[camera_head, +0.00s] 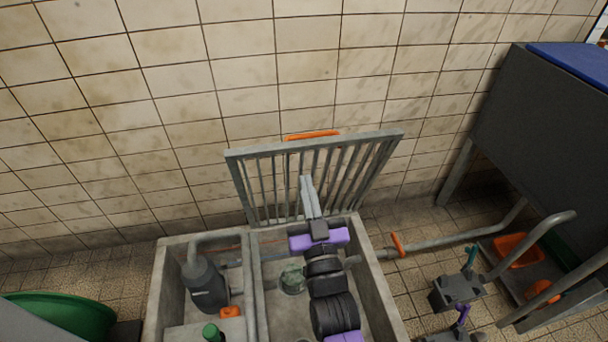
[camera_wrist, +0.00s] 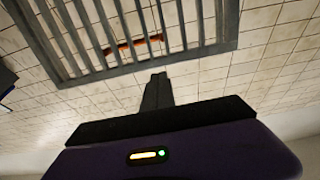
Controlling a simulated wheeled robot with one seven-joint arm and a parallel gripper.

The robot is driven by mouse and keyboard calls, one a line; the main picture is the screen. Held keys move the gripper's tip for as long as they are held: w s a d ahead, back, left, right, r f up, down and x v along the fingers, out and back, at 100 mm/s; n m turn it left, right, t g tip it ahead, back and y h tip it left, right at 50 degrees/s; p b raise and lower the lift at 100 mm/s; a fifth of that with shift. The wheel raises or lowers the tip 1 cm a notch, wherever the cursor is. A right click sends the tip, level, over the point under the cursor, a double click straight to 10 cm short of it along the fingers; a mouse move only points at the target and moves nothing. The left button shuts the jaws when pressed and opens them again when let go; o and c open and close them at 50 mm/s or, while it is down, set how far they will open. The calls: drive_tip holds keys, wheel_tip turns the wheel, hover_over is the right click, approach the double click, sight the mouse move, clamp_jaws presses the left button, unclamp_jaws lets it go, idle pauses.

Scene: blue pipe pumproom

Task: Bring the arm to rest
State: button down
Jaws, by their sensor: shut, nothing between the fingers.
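My gripper (camera_head: 308,187) reaches up from the far end of my dark and purple arm, in front of an upright grey grate in the head view. Its two fingers are together with nothing between them. In the wrist view my gripper (camera_wrist: 157,80) shows as a dark narrow shape pointing at the tiled wall. The grate (camera_head: 240,187) stands raised at the back of a concrete pit, with an orange bar on its top edge (camera_head: 313,135). The grate also fills the upper part of the wrist view (camera_wrist: 190,58). I cannot tell whether the fingers touch the grate.
The open concrete pit (camera_head: 160,290) holds a dark pump (camera_head: 204,285) and a greenish round part (camera_head: 293,278). A grey pipe with an orange handle (camera_head: 397,245) runs right. A dark cabinet (camera_head: 535,130) and an orange tray (camera_head: 515,250) stand right. A green tub (camera_head: 65,315) is at lower left.

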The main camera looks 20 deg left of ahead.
drive_tip(key=v, duration=0.7)
drive_tip(key=s+d+m+h, duration=0.2)
drive_tip(key=s+d+h, duration=0.1)
drive_tip(key=s+d, duration=0.65)
drive_tip(key=s+d+m+h, duration=0.25)
drive_tip(key=s+d, duration=0.45)
drive_tip(key=d, duration=0.6)
drive_tip(key=s+d+f+m+g+h, duration=0.1)
drive_tip(key=s+d+g+h, duration=0.15)
drive_tip(key=s+d, duration=0.5)
drive_tip(key=s+d+m+g+h, duration=0.15)
drive_tip(key=s+d+h, duration=0.25)
drive_tip(key=s, duration=0.6)
wheel_tip(320, 180, up, 14)
drive_tip(key=t+p, duration=0.1)
drive_tip(key=p, duration=1.3)
drive_tip(key=shift+w+a+p, duration=0.2)
drive_tip(key=shift+w+p, duration=0.05)
drive_tip(key=shift+p, duration=0.1)
